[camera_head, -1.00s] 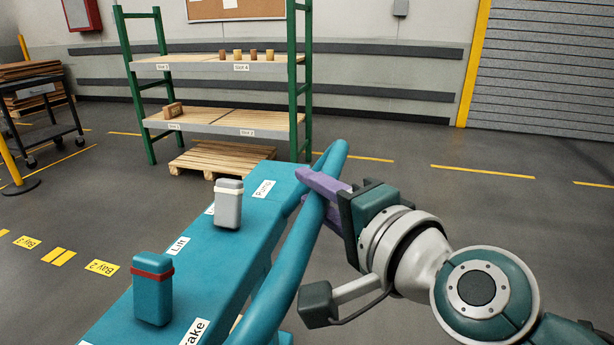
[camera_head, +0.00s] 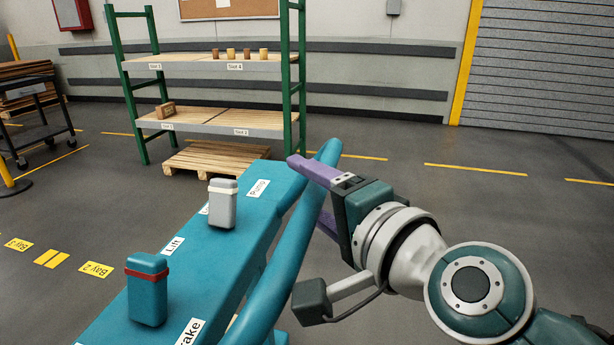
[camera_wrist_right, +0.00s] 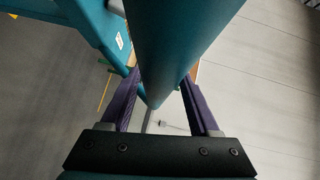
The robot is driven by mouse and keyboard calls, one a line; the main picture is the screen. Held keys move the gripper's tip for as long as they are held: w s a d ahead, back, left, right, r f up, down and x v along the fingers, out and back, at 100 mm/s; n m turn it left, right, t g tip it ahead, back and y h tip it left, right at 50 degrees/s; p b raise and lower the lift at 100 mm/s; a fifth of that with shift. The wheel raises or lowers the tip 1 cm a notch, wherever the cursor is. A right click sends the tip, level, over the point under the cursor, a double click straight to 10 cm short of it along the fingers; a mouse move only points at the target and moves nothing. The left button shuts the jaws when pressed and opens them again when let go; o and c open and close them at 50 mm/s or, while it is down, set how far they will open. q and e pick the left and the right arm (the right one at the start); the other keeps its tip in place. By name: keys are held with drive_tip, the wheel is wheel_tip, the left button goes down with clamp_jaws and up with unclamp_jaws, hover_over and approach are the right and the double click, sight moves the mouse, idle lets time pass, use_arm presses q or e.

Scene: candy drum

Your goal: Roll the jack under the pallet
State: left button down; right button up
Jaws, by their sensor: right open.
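The teal jack (camera_head: 230,245) fills the lower middle of the head view, with labels "Pump", "Lift" and a partly cut-off "...ake". A grey lever block (camera_head: 222,205) and a teal block with a red band (camera_head: 147,290) stand on it. A thick teal handle bar (camera_head: 285,255) runs along its right side. My right gripper (camera_head: 310,190) is open, its purple fingers on either side of the bar; the right wrist view shows the bar (camera_wrist_right: 175,40) between them. The wooden pallet (camera_head: 217,157) lies on the floor by the rack, ahead of the jack. My left gripper is out of view.
A green-framed rack (camera_head: 205,65) with slot labels holds small blocks on its shelves. A dark cart (camera_head: 40,115) and a yellow post (camera_head: 12,165) stand at the left. Yellow lines mark the floor. The floor at the right, before the shutter (camera_head: 545,70), is clear.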

drive_tip(key=p+v, duration=0.1)
drive_tip(key=v, duration=0.9)
drive_tip(key=shift+p, duration=0.3)
drive_tip(key=s+d+n+g+h+p, duration=0.4)
drive_tip(key=s+d+n+g+p, duration=0.15)
drive_tip(key=s, duration=0.45)
drive_tip(key=s+d+n+g+h+p, duration=0.3)
drive_tip(key=s+d+n+g+p, duration=0.25)
drive_tip(key=s, duration=0.45)
wheel_tip(320, 180, up, 38)
drive_tip(key=d+n+p, duration=0.1)
drive_tip(key=p, duration=3.4)
drive_tip(key=shift+s+n+p, duration=0.25)
drive_tip(key=shift+n+p, duration=0.1)
drive_tip(key=shift+n, duration=0.05)
